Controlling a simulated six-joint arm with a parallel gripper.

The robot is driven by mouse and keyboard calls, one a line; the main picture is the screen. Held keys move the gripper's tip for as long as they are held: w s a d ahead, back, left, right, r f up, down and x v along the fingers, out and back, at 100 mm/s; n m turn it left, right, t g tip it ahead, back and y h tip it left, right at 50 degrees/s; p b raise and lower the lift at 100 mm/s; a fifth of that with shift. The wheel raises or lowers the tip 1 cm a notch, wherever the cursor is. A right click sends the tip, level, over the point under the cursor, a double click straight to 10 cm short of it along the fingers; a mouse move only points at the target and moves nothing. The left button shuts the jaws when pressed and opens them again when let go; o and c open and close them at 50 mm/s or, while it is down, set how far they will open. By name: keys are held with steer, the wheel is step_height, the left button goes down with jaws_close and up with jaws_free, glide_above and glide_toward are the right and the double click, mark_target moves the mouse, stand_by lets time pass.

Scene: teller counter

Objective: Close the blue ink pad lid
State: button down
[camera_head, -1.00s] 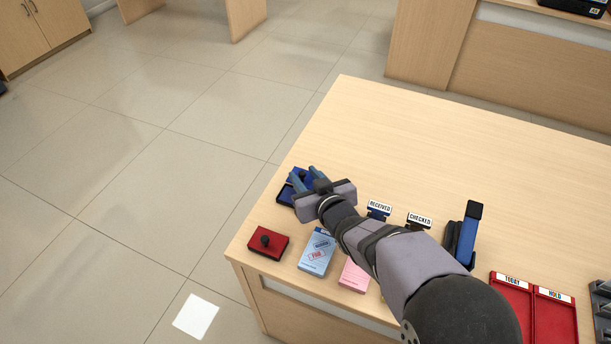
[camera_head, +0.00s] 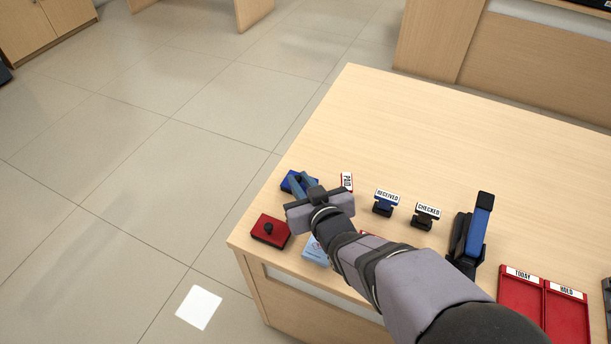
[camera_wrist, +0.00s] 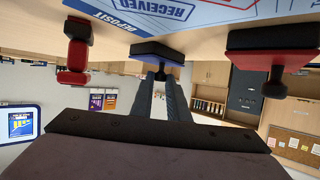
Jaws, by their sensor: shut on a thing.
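The blue ink pad (camera_head: 287,188) is near the counter's left edge, partly hidden by my fingers in the head view.
A closed red ink pad (camera_head: 270,231) with a black knob sits nearer the front edge. A PAID stamp (camera_head: 347,182) stands just right of my gripper. RECEIVED (camera_head: 384,203) and CHECKED (camera_head: 426,215) stamps stand farther right. The counter's back is clear.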

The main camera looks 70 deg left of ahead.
steer(key=shift+s+f, duration=0.1)
steer(key=shift+s, duration=0.05)
steer(key=c, duration=1.8)
jaws_free()
steer(key=shift+d, duration=0.1)
steer(key=shift+o, duration=0.3)
steer(key=shift+s+d, duration=0.1)
steer(key=shift+v, duration=3.6)
